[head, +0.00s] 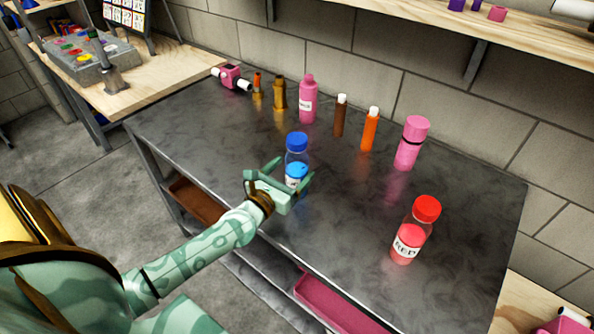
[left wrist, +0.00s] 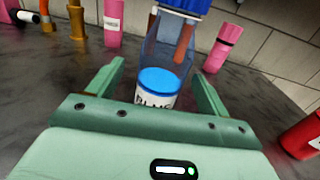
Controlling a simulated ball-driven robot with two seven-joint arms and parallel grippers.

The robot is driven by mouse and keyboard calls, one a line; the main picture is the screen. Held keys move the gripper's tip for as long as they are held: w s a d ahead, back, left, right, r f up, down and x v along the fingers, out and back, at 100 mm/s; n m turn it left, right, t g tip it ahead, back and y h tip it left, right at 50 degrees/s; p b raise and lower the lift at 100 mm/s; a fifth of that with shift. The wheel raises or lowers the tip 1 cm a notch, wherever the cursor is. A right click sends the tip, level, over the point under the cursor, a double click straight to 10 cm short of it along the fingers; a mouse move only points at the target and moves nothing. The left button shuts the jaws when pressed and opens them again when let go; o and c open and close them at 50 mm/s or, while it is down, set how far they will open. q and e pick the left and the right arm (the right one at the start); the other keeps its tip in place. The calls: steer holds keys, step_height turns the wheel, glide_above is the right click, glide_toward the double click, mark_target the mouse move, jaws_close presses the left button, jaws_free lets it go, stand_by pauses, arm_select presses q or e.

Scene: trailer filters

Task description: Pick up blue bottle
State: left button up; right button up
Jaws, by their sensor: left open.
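The blue bottle (head: 297,146) stands upright on the dark metal table (head: 330,215), clear with a blue cap and blue liquid behind a white label. My left gripper (head: 290,172) is open, with one finger on each side of the bottle's lower part. In the left wrist view the bottle (left wrist: 166,75) stands between the two fingers of the left gripper (left wrist: 160,85), with gaps showing at both sides. Whether the palm touches it I cannot tell. My right gripper is not in view.
A red bottle (head: 414,232) stands to the right. Behind are a pink tumbler (head: 411,145), an orange tube (head: 370,130), a brown tube (head: 341,116), a pink bottle (head: 308,100) and brass pieces (head: 279,95). A wall shelf (head: 480,30) hangs above.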

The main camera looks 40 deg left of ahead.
arm_select(q)
steer(key=w, duration=0.4)
steer(key=shift+w+d+f, duration=0.1)
steer(key=shift+w+f, duration=0.1)
steer(key=c, duration=1.3)
steer(key=shift+o, duration=0.2)
steer(key=shift+r, duration=0.1)
